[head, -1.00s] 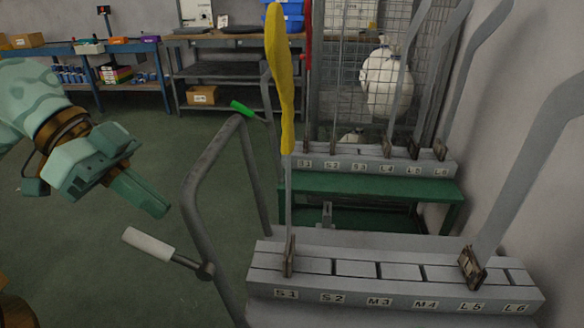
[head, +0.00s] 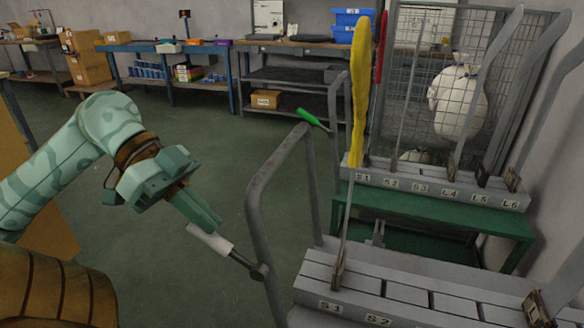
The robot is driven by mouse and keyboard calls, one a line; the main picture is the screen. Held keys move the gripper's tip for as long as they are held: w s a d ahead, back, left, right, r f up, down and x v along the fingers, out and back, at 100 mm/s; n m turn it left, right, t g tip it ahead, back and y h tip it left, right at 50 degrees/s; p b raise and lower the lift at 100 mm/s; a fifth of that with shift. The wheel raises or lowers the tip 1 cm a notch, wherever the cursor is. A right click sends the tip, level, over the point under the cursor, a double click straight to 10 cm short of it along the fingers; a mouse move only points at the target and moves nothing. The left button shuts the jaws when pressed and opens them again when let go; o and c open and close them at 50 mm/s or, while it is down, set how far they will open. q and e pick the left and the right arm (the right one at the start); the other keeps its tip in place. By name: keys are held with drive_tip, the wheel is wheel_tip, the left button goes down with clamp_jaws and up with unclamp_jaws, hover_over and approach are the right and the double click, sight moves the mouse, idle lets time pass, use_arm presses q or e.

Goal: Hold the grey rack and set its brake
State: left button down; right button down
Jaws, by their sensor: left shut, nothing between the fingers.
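The near grey rack (head: 405,292) stands at the lower right, with slots labelled S1, S2 and on, and a bent tubular handle (head: 259,200) on its left side. A lever with a white grip (head: 208,241) sticks out from that handle toward the left. My left gripper (head: 219,228) is shut and empty. Its fingertips overlap the upper edge of the white grip in the picture; I cannot tell whether they touch. My right gripper is not in view.
A yellow sock (head: 360,90) covers an upright form on the near rack. Behind it is a second rack (head: 440,188) on a green base, with a green-gripped lever (head: 312,118). Workbenches (head: 165,60) line the back. The floor (head: 190,160) left of the racks is clear.

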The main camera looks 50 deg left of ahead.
use_arm(q)
drive_tip(key=shift+s+a+f+t+h, duration=0.2)
drive_tip(key=shift+a+f+t+h, duration=0.25)
drive_tip(key=shift+h, duration=0.45)
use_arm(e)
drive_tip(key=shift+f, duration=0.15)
use_arm(q)
drive_tip(key=shift+s+a+f, duration=0.15)
drive_tip(key=shift+f, duration=0.45)
wheel_tip(320, 180, down, 9)
drive_tip(key=a+t+h, duration=0.1)
drive_tip(key=t+h, duration=0.3)
drive_tip(key=h, duration=0.4)
drive_tip(key=shift+s+f+t, duration=0.15)
drive_tip(key=shift+s+t, duration=0.2)
drive_tip(key=s+a, duration=0.5)
drive_tip(key=a, duration=0.5)
drive_tip(key=shift+a+r, duration=0.3)
drive_tip(key=shift+r, duration=0.05)
